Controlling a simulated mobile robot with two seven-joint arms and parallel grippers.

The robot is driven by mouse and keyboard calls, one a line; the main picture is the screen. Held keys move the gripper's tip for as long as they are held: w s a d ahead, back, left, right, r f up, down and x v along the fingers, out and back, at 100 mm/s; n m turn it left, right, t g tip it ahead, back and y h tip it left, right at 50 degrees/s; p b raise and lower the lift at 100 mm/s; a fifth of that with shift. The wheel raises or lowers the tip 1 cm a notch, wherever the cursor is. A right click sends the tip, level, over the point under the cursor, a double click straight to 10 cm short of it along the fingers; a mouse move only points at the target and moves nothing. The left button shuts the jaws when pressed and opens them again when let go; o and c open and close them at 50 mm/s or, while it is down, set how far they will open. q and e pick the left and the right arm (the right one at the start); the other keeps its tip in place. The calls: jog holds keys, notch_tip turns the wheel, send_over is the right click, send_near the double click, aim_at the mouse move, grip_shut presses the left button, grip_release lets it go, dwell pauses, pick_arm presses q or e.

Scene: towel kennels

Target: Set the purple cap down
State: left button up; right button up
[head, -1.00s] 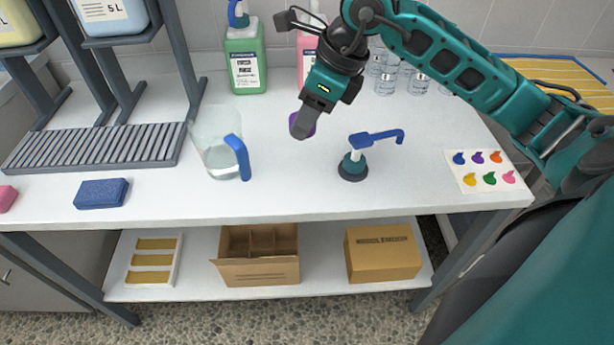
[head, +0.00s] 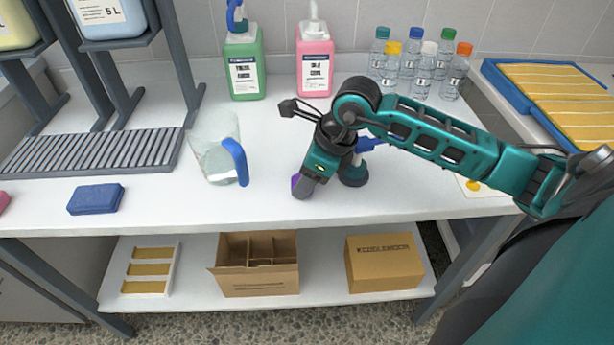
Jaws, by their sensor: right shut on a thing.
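The purple cap (head: 295,182) shows as a small purple patch at the fingertips of my right gripper (head: 302,188). My right gripper is shut on it, pointing down low over the front part of the white table (head: 250,205). Most of the cap is hidden by the fingers, and I cannot tell whether it touches the table top. My left gripper is not in view.
A clear jug with a blue handle (head: 238,160) stands to the left. Several capped bottles (head: 420,70) and green (head: 245,65) and pink (head: 315,62) containers stand behind. The front edge is close.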

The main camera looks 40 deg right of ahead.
jog(key=shift+f, duration=0.1)
jog(key=o, duration=1)
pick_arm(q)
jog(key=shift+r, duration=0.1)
pick_arm(e)
jog(key=shift+r, duration=0.3)
pick_arm(q)
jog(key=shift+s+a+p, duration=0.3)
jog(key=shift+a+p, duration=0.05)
jog(key=shift+p, duration=0.3)
pick_arm(e)
jog(key=v, duration=1.1)
jog(key=shift+s+r, duration=0.2)
jog(key=shift+r, duration=0.1)
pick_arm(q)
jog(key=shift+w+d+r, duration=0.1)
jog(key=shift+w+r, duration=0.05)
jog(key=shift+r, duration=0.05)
pick_arm(e)
jog(key=shift+d, duration=0.1)
